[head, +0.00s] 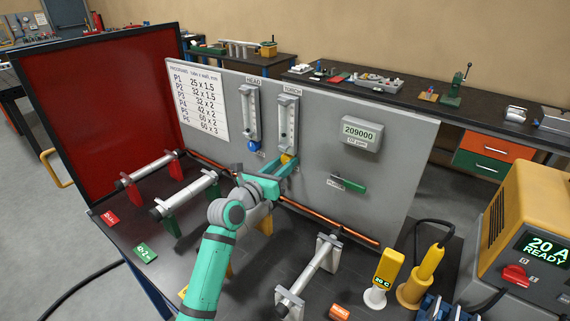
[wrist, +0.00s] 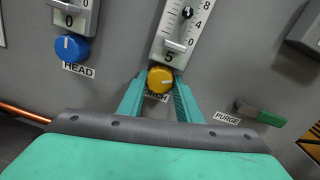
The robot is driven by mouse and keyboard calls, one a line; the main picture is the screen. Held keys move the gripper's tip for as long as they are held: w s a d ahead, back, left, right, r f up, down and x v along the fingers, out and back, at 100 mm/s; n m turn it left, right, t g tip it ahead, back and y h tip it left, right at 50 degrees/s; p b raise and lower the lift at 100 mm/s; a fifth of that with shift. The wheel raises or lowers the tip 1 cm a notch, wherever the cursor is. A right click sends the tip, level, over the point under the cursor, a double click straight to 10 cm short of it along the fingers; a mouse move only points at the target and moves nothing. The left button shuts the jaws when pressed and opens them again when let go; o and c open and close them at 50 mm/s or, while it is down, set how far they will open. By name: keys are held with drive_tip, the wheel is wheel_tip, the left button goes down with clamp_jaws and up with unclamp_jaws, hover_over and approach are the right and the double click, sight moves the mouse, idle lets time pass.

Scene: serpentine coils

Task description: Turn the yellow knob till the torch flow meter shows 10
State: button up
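The yellow knob (wrist: 160,79) sits below the torch flow meter (wrist: 181,32) on the grey panel. The TORCH label under it is partly covered. The meter is a clear upright tube with a scale; its dark ball stands between the 4 and 8 marks, and a plate at its foot reads 5. My gripper (wrist: 161,82) has one finger on each side of the knob, and both fingers appear to touch it. In the head view, my gripper (head: 285,163) reaches the panel below the torch meter (head: 287,122), with the knob mostly hidden between the fingers.
The head flow meter (head: 250,115) with its blue knob (wrist: 72,48) is to the left; its plate reads 0. A green purge lever (head: 348,184) is to the right, below a display (head: 361,133) reading 209000. Tube stands and a copper-coloured tube lie low in front of the panel.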

drive_tip(key=shift+m, duration=3.1)
drive_tip(key=o, duration=1)
drive_tip(key=shift+a, duration=0.1)
drive_tip(key=shift+o, duration=0.2)
drive_tip(key=v, duration=1.1)
drive_tip(key=shift+w+f, duration=0.15)
